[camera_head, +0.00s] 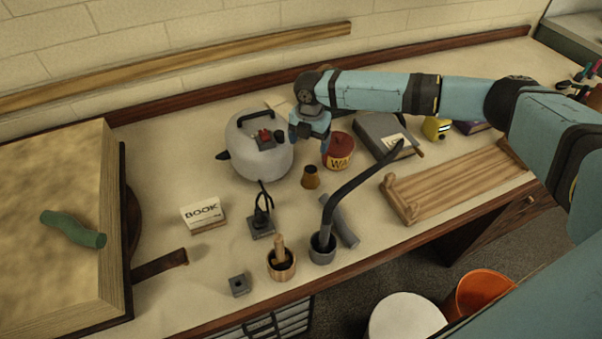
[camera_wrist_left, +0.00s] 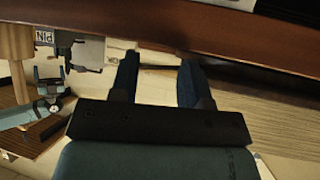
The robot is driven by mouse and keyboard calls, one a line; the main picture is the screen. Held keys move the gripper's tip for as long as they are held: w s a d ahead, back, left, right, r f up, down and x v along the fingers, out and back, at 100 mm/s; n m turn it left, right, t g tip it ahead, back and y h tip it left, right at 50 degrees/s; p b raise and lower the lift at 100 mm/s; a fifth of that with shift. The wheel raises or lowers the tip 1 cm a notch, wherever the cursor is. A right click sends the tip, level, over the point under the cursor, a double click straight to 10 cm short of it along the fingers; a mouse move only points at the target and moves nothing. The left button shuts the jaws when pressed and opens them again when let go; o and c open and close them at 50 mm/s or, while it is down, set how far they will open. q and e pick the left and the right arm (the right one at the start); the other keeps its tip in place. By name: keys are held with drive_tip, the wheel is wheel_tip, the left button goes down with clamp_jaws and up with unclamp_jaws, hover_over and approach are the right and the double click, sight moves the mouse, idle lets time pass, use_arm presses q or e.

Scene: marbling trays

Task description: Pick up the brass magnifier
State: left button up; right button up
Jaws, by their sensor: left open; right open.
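A small brass-coloured flared piece (camera_head: 311,178), which looks like the brass magnifier, stands on the worktable between the grey kettle-like pot and the red tin. My right gripper (camera_head: 310,144) is open, pointing down, and shows just above and behind the brass piece in the head view. I see nothing between its fingers, and a gap shows between it and the brass piece. My left gripper (camera_wrist_left: 158,80) is open and empty in the left wrist view, near a dark reddish-brown edge. The left gripper does not show in the head view, and I cannot make out the magnifier in the left wrist view.
The grey pot (camera_head: 244,160) and red tin (camera_head: 339,151) stand close on either side of the brass piece. In front are a dark wire stand (camera_head: 262,226), a mortar (camera_head: 281,267) and a grey cup (camera_head: 322,254) with a tall curved rod. A wooden rack (camera_head: 460,186) lies right.

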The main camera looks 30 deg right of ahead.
sight(311, 169)
drive_tip(key=f, duration=0.1)
drive_tip(key=s+f, duration=0.1)
drive_tip(key=f, duration=0.1)
drive_tip(key=shift+s, duration=0.2)
drive_tip(key=f, duration=0.4)
drive_tip(key=shift+w+f, duration=0.1)
drive_tip(key=shift+w, duration=0.15)
drive_tip(key=shift+s+f, duration=0.1)
drive_tip(key=shift+f, duration=0.3)
drive_tip(key=f, duration=0.3)
drive_tip(key=f+p, duration=0.1)
drive_tip(key=shift+w+d+f, duration=0.25)
drive_tip(key=shift+w+f, duration=0.05)
drive_tip(key=shift+f, duration=0.1)
use_arm(q)
drive_tip(key=shift+s+r, duration=0.2)
drive_tip(key=shift+s, duration=0.4)
drive_tip(key=shift+s+r, duration=0.2)
drive_tip(key=shift+s, duration=0.35)
use_arm(e)
drive_tip(key=c, duration=1.1)
drive_tip(key=shift+o, duration=0.2)
